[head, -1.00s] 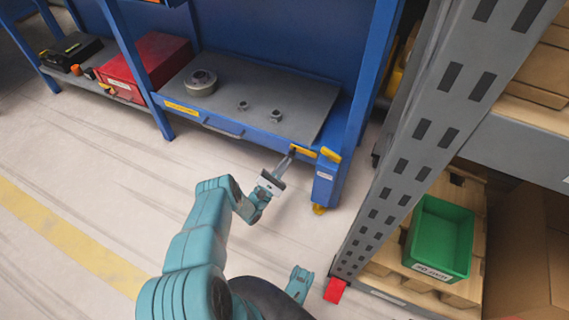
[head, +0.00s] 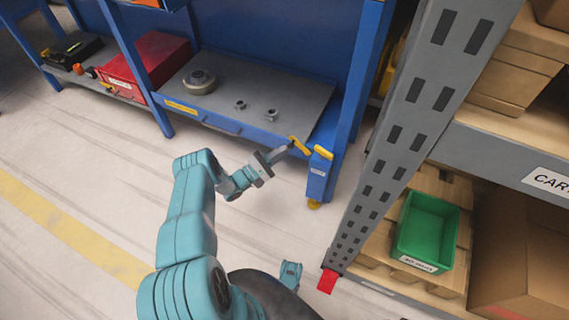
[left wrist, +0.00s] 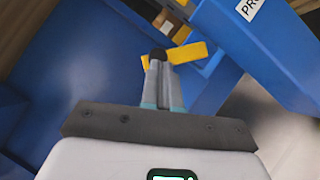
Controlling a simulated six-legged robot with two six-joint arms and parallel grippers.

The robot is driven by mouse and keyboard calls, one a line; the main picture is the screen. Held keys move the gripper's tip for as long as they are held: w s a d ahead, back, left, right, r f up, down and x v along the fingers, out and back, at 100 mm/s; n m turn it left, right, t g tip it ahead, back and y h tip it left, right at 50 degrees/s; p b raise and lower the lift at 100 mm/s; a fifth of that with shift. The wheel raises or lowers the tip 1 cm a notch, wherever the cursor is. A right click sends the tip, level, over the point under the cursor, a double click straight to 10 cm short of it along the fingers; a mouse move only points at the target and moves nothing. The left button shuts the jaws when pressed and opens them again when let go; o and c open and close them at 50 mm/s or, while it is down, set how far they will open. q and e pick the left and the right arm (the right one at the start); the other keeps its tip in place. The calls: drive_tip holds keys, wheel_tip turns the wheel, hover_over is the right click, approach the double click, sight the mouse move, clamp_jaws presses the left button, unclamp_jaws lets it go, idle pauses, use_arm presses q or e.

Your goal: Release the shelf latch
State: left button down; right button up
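The shelf latch (head: 300,146) is a yellow bar at the right end of the blue front edge of the grey pull-out shelf (head: 305,97). In the head view it slants down to the right. In the left wrist view the yellow bar (left wrist: 187,53) lies just beyond my fingertips, with a dark round knob (left wrist: 158,54) at its left end. My left gripper (head: 284,150) reaches it from the front left. Its fingers (left wrist: 161,68) are nearly together, with the knob at their tips. The tips hide part of the knob.
A second yellow piece (head: 323,152) sits on the blue corner post just right of the latch. A round grey part (head: 199,82) and two small nuts rest on the shelf. A grey rack upright (head: 400,130) and a green bin (head: 427,232) stand to the right. The floor in front is clear.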

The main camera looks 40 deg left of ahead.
use_arm(q)
drive_tip(key=d+r+m+g+p, duration=0.1)
drive_tip(key=p, duration=0.1)
drive_tip(key=r+m+g+p, duration=0.1)
drive_tip(key=r+m+p, duration=0.1)
drive_tip(key=w+d+r+m+p, duration=0.1)
drive_tip(key=p, duration=0.1)
drive_tip(key=shift+d+r+g, duration=0.2)
drive_tip(key=shift+d+g, duration=0.1)
drive_tip(key=shift+g, duration=0.1)
use_arm(e)
wheel_tip(320, 180, up, 6)
drive_tip(key=s, duration=0.1)
drive_tip(key=shift+s+a+n, duration=0.15)
drive_tip(key=shift+a+n, duration=0.15)
drive_tip(key=shift+a, duration=0.05)
use_arm(q)
drive_tip(key=shift+d+p, duration=0.15)
drive_tip(key=shift+p, duration=0.15)
use_arm(e)
drive_tip(key=shift+r, duration=0.15)
use_arm(q)
drive_tip(key=w+a+v, duration=0.1)
drive_tip(key=a+v, duration=0.2)
drive_tip(key=v, duration=0.9)
drive_tip(key=shift+s, duration=0.4)
use_arm(e)
drive_tip(key=shift+s+a+f, duration=0.25)
drive_tip(key=shift+s+a, duration=0.05)
drive_tip(key=shift+s, duration=0.2)
